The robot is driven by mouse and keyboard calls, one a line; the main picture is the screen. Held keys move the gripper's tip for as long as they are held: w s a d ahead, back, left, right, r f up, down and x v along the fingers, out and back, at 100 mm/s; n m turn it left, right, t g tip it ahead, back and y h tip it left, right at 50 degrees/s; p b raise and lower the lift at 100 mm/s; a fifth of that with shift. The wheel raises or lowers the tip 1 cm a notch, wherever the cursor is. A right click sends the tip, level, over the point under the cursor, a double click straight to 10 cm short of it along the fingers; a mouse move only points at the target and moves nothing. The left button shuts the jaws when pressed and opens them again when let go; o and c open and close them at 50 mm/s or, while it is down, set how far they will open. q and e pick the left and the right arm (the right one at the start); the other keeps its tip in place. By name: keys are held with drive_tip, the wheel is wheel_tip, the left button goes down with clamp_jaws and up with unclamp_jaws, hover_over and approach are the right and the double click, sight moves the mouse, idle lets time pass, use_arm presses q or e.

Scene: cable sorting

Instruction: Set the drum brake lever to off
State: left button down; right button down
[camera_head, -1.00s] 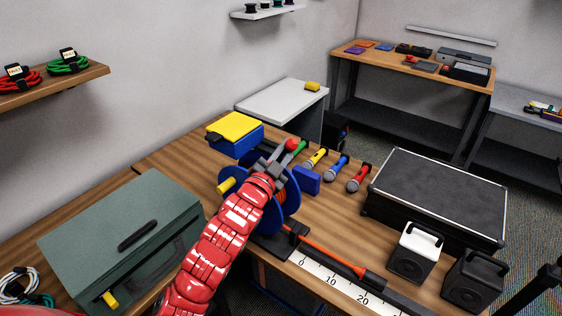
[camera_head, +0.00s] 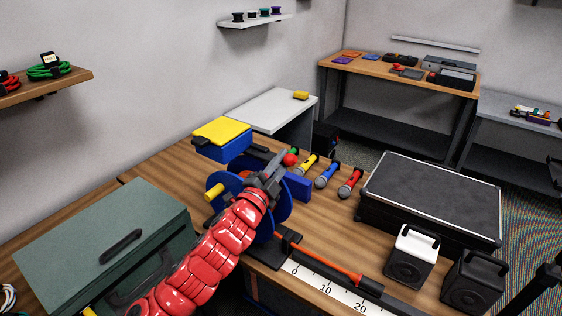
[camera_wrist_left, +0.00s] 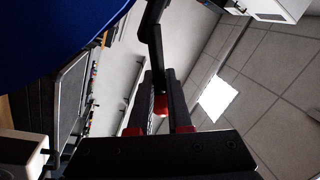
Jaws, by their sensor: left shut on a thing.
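The blue cable drum (camera_head: 285,207) stands on the wooden bench, partly hidden behind my left arm. Its brake lever is dark and ends in a red knob (camera_head: 290,159). My left gripper (camera_head: 277,164) is at the lever's end, above the drum. In the left wrist view, the dark lever (camera_wrist_left: 154,38) runs down to the fingers, and the red knob shows between them. The gripper (camera_wrist_left: 162,95) is shut on the lever. The lever's pivot and any off marking are hidden or too small to read. My right gripper is not in view.
A green case (camera_head: 90,240) stands left of my arm. A blue box with a yellow lid (camera_head: 222,132) is behind the drum. Several microphones (camera_head: 327,175), a black case (camera_head: 432,200) and two speakers (camera_head: 412,258) are to the right. A ruler strip (camera_head: 330,290) lies in front.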

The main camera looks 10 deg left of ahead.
use_arm(q)
drive_tip(key=shift+d+r, duration=0.1)
drive_tip(key=shift+d, duration=0.1)
drive_tip(key=c, duration=0.8)
unclamp_jaws()
drive_tip(key=shift+s+a, duration=0.15)
drive_tip(key=shift+s, duration=0.3)
drive_tip(key=p+v, duration=0.4)
drive_tip(key=v, duration=0.4)
drive_tip(key=p+v, duration=0.3)
drive_tip(key=v, duration=0.5)
drive_tip(key=shift+s+a+f+p, duration=0.15)
drive_tip(key=shift+a+f+p, duration=0.1)
drive_tip(key=shift+p, duration=0.1)
